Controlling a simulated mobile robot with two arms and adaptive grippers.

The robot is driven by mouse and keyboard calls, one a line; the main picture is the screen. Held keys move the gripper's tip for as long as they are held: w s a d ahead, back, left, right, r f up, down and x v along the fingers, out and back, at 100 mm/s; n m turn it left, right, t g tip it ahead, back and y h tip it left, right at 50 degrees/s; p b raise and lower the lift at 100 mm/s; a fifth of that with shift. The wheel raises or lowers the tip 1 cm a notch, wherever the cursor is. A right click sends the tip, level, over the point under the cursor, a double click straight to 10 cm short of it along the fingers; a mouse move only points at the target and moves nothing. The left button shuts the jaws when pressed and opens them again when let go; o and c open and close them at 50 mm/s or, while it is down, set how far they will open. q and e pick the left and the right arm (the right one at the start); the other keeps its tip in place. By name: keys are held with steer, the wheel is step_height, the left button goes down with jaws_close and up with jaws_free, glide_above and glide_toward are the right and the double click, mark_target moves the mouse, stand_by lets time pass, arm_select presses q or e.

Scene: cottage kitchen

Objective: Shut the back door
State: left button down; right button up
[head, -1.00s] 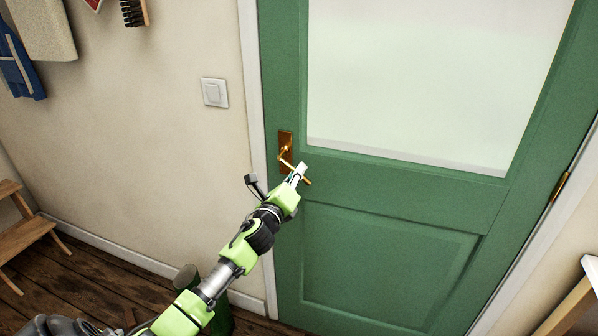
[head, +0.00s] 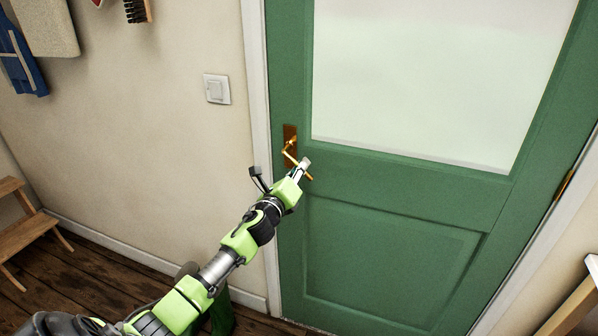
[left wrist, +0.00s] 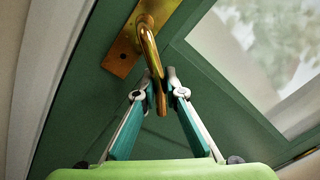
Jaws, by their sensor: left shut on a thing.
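The green back door (head: 390,265) with a frosted pane stands in its white frame, its hinge at the right. It looks shut or nearly so; whether it is fully flush I cannot tell. Its brass handle (head: 288,152) sits on a plate near the left edge and also shows in the left wrist view (left wrist: 149,45). The lever slants down to the right in the head view. My left gripper (head: 305,165) is shut on the lever's free end. In the left wrist view both fingers close around it (left wrist: 161,88). My right gripper is not in view.
A light switch (head: 216,89) is on the wall left of the door. A wooden step stool (head: 25,232) stands at far left. A dark green object (head: 222,315) stands behind my arm, partly hidden. A wooden furniture corner (head: 575,305) shows at lower right.

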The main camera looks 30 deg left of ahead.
arm_select(q)
steer(key=c, duration=2.1)
jaws_free()
steer(key=shift+r, duration=0.15)
steer(key=shift+s, duration=0.1)
steer(key=shift+s+d+f, duration=0.1)
steer(key=shift+s+f, duration=0.1)
steer(key=shift+s, duration=0.1)
steer(key=v, duration=1.1)
steer(key=shift+s+r, duration=0.1)
